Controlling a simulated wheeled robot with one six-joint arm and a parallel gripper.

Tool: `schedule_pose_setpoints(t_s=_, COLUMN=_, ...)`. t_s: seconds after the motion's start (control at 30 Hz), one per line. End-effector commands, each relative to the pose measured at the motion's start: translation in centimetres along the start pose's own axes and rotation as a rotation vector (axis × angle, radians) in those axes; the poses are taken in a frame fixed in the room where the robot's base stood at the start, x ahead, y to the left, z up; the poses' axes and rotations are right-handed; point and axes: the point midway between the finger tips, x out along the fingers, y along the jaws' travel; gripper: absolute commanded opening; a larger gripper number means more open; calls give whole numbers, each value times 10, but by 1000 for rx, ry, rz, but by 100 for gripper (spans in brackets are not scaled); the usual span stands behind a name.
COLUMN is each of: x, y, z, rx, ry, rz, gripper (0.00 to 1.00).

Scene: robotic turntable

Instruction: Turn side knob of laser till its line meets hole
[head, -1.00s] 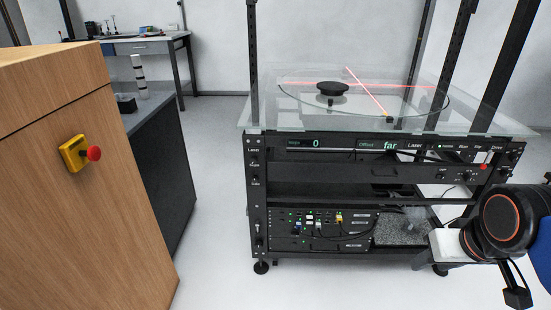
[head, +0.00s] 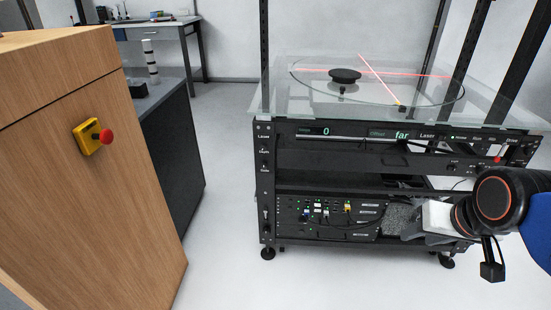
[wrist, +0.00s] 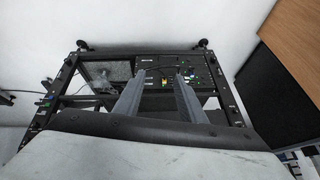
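A black cart (head: 350,190) carries a glass turntable top (head: 300,108) with a round black disc (head: 344,75) on it. Red laser lines (head: 378,80) cross on the glass. The front display (head: 385,134) reads "0" and "Offset far", with "Laser" beside it. Small labelled controls sit on the left front post (head: 265,160); I cannot tell which is the laser's side knob. The hole is not distinguishable. My gripper (wrist: 160,75) shows two grey fingers apart and empty in the wrist view, pointing toward the cart's lower equipment. In the head view my arm is in front of the cart's lower right.
A wooden cabinet (head: 90,190) with a yellow-and-red stop button (head: 95,137) stands at the left. A dark counter (head: 170,150) is behind it. Pale floor (head: 225,200) lies free between cabinet and cart. Tall black posts rise around the glass top.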

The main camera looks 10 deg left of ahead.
Motion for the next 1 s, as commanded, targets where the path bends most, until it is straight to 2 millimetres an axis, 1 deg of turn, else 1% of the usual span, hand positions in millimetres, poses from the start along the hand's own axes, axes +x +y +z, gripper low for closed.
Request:
schedule_pose_setpoints(t_s=0.03, x=11, y=-13, z=-12, rx=37, ry=13, rz=-30, gripper=37)
schedule_pose_setpoints(t_s=0.17, x=36, y=-51, z=-47, rx=181, ry=70, rz=-118, gripper=37)
schedule_pose_setpoints(t_s=0.2, x=44, y=-63, z=-56, rx=228, ry=84, rz=-146, gripper=37)
schedule_pose_setpoints(t_s=0.4, x=80, y=-122, z=-97, rx=472, ry=138, rz=-277, gripper=37)
schedule_pose_setpoints(t_s=0.5, x=97, y=-151, z=-113, rx=600, ry=156, rz=-339, gripper=37)
schedule_pose_setpoints(t_s=0.6, x=115, y=-178, z=-126, rx=728, ry=172, rz=-398, gripper=37)
schedule_pose_setpoints(t_s=0.73, x=137, y=-212, z=-138, rx=895, ry=189, rz=-472, gripper=37)
schedule_pose_setpoints(t_s=0.83, x=154, y=-236, z=-144, rx=1022, ry=202, rz=-525, gripper=37)
schedule_pose_setpoints(t_s=1.0, x=180, y=-273, z=-147, rx=1230, ry=225, rz=-616, gripper=37)
